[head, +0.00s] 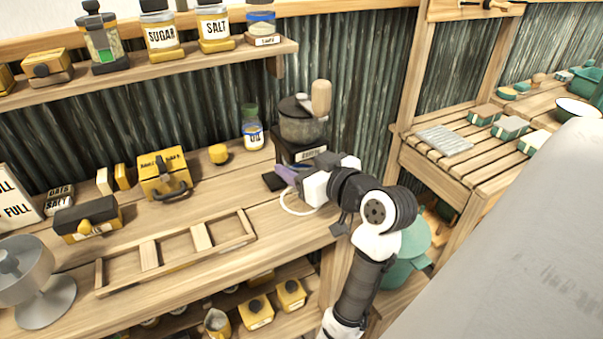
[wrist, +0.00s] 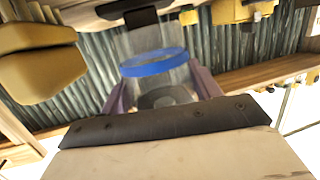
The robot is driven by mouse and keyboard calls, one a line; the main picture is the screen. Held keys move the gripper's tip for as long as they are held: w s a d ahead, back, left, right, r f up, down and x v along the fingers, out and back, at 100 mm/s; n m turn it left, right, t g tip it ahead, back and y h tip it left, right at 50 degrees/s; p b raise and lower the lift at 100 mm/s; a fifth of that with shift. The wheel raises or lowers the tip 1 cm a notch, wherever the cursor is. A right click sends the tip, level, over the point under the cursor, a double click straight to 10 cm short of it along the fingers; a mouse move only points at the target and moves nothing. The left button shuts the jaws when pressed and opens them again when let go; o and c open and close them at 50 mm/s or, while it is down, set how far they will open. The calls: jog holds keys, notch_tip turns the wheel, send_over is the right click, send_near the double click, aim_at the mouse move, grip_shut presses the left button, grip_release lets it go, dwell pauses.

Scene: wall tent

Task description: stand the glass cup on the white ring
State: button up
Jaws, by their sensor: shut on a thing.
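My gripper (head: 289,173) is over the right part of the wooden counter, its purple fingers pointing left. In the wrist view the fingers (wrist: 162,90) close on both sides of the clear glass cup (wrist: 153,46), which has a blue band. In the head view the cup is mostly hidden; I cannot tell if it is upright or clear of the counter. The white ring (head: 290,211) shows as a thin arc just below and left of the gripper; the gripper hides the rest of it.
A black stand with a grey pot (head: 301,127) and an oil jar (head: 252,133) are behind the gripper. A small black slab (head: 273,182) is beside the fingers. A wooden frame (head: 124,273), a yellow box (head: 164,173) and a yellow cup (head: 218,154) are left. Counter between is clear.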

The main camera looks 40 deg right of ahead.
jog(key=shift+w+f+p, duration=0.1)
jog(key=shift+f+p, duration=0.2)
jog(key=shift+f, duration=1.45)
jog(key=shift+f, duration=0.2)
jog(key=o, duration=1)
jog(key=shift+r, duration=0.1)
jog(key=shift+r, duration=0.2)
jog(key=s, duration=0.4)
jog(key=s+r+b, duration=0.1)
jog(key=s, duration=0.3)
jog(key=s+r, duration=0.1)
jog(key=s, duration=0.2)
jog(key=shift+s+a+r+b, duration=0.1)
jog(key=shift+s+a+b, duration=0.15)
jog(key=shift+s+b, duration=0.15)
